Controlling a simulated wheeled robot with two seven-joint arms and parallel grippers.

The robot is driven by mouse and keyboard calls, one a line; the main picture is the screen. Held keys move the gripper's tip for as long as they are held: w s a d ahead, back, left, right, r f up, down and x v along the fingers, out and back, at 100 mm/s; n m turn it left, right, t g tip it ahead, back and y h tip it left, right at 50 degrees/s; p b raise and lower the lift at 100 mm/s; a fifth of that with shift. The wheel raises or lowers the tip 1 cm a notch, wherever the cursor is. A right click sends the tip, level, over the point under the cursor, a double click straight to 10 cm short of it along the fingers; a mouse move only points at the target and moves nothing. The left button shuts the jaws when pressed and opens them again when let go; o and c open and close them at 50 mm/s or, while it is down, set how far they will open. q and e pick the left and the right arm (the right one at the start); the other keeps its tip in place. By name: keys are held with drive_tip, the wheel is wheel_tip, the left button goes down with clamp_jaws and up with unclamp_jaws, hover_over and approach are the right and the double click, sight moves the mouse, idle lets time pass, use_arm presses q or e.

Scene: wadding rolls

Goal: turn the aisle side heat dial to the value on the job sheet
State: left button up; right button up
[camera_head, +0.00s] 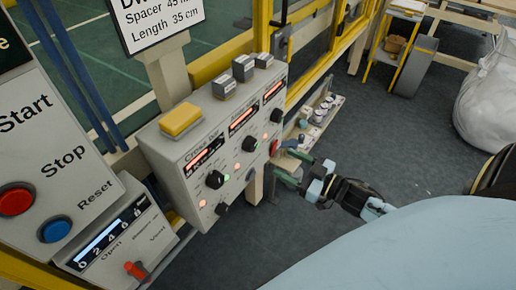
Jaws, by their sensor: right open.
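A grey control panel (190,158) carries three red displays with black dials below them: a near dial (215,179), a middle dial (250,144) and a far dial (277,115). Smaller knobs sit lower on its face. The small labels are too blurred to tell which is the heat dial. A white sign (160,25) at the top reads "Spacer 45" and "Length 35 cm"; it is cut off, and no heat value shows. My right gripper (284,167) is open and empty, beside the panel's far lower corner near a red button (274,147). My left gripper is out of view.
A box with Start, Stop and Reset buttons (55,150) and a small unit with a scale and red switch (115,240) stand at left. A yellow block (181,119) sits on the panel. A shelf with small items (318,115) is behind my gripper. The floor (400,150) is mostly clear.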

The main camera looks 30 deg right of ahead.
sight(254, 147)
drive_tip(key=x, duration=1)
drive_tip(key=shift+w, duration=0.3)
drive_tip(key=c, duration=1)
